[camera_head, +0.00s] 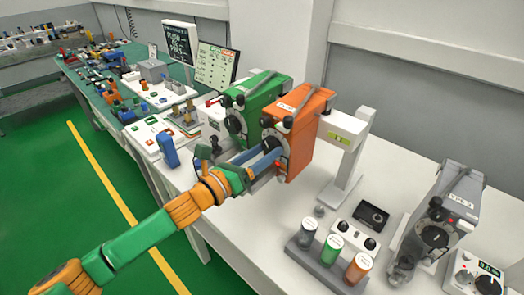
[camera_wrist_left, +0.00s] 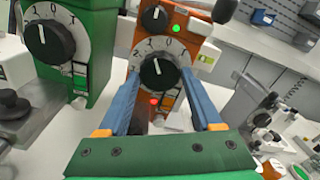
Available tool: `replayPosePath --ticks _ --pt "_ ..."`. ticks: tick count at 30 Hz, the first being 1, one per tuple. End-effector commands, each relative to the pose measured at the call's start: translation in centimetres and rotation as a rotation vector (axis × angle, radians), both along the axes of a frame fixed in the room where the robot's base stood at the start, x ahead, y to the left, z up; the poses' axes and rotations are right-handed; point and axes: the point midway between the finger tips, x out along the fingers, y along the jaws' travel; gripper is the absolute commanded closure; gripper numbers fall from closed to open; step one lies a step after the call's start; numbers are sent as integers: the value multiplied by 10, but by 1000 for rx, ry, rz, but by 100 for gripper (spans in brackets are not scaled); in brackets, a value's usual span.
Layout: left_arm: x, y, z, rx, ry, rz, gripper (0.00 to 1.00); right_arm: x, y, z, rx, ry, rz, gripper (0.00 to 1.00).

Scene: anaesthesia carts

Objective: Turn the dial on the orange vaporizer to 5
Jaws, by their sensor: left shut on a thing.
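The orange vaporizer (camera_head: 308,135) stands upright on the white counter, beside the green vaporizer (camera_head: 262,104). Its black dial (camera_wrist_left: 158,74) sits on a pale numbered ring in the left wrist view. A white mark on the dial points roughly upward, near the low numbers; I cannot read the exact setting. My left gripper (camera_head: 268,153) reaches its front, and its blue fingers (camera_wrist_left: 160,76) are closed on either side of the dial. In the head view the fingers hide part of the dial. My right gripper is not in view.
The green vaporizer's dial (camera_wrist_left: 49,42) is close left of my left fingers. A white stand (camera_head: 347,160) is right of the orange vaporizer. A grey vaporizer (camera_head: 435,225) and a rack of coloured bottles (camera_head: 325,262) stand nearer right. Bare counter lies in front.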

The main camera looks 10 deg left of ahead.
Motion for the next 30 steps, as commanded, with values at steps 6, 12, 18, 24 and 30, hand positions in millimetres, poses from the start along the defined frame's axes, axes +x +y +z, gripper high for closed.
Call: replayPosePath --ticks 6,12,18,24,30 --pt "0 0 1 -48 32 -3 89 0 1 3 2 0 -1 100" --pt "0 0 1 -61 41 -4 89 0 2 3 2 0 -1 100" --pt "0 0 1 -61 41 -4 89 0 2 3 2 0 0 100" --pt "0 0 1 -60 41 -3 4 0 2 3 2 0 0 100" --pt "0 0 0 -60 42 -4 3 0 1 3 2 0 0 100"
